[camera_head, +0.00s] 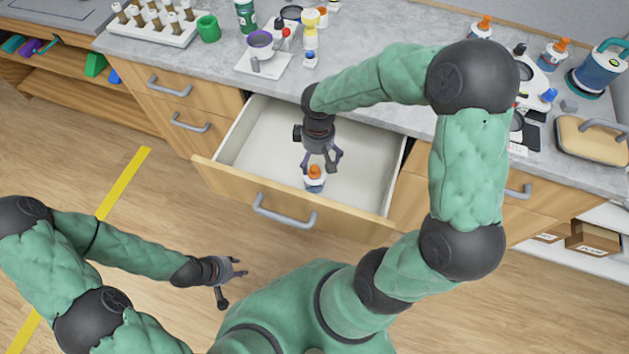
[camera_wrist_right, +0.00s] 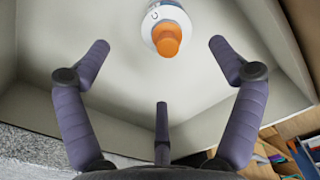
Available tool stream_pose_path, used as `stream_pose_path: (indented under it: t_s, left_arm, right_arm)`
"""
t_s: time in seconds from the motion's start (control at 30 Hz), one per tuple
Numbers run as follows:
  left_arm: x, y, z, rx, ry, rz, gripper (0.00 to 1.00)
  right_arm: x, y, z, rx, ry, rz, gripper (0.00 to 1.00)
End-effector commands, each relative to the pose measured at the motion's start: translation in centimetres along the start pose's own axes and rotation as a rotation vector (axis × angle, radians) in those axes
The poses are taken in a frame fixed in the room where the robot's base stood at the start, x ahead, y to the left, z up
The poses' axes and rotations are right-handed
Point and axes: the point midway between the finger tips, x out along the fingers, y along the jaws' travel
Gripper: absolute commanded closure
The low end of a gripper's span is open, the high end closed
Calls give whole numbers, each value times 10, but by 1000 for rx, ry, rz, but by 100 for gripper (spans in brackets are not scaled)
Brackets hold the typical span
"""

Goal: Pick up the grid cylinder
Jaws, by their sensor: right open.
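A small white bottle with an orange cap (camera_head: 314,180) stands in the open drawer, near its front wall. It also shows at the top of the right wrist view (camera_wrist_right: 168,18), with blue on its edge. I cannot tell whether it is the grid cylinder; nothing else in view is clearly that either. My right gripper (camera_head: 321,165) is open and empty just above the bottle, and its fingers are spread apart in the right wrist view (camera_wrist_right: 160,50). My left gripper (camera_head: 233,280) has its fingers apart and is empty, over the floor in front of the cabinet.
The open drawer (camera_head: 245,150) is otherwise empty where visible. The grey counter (camera_head: 225,75) behind it bears a tube rack (camera_head: 150,25), a green cup (camera_head: 208,28), a scale (camera_head: 265,62) and several bottles. A tan case (camera_head: 590,140) sits at the right.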

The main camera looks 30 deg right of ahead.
Motion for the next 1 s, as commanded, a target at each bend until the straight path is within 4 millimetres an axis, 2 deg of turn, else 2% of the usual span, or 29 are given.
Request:
stream_pose_path:
  t_s: [0.3,0.57,0.83,1.0]
  left_arm:
    - [18,-6,-1,0,0,0,60]
    - [25,-9,-1,0,0,0,60]
    - [46,-16,-2,0,0,0,60]
    - [47,-17,-2,0,0,0,60]
  right_arm:
    - [46,-1,0,0,-2,-1,7]
    - [61,-3,-2,-1,-2,-1,7]
    - [97,-8,-4,-1,-3,-1,7]
    - [103,-8,-5,0,-1,-1,7]
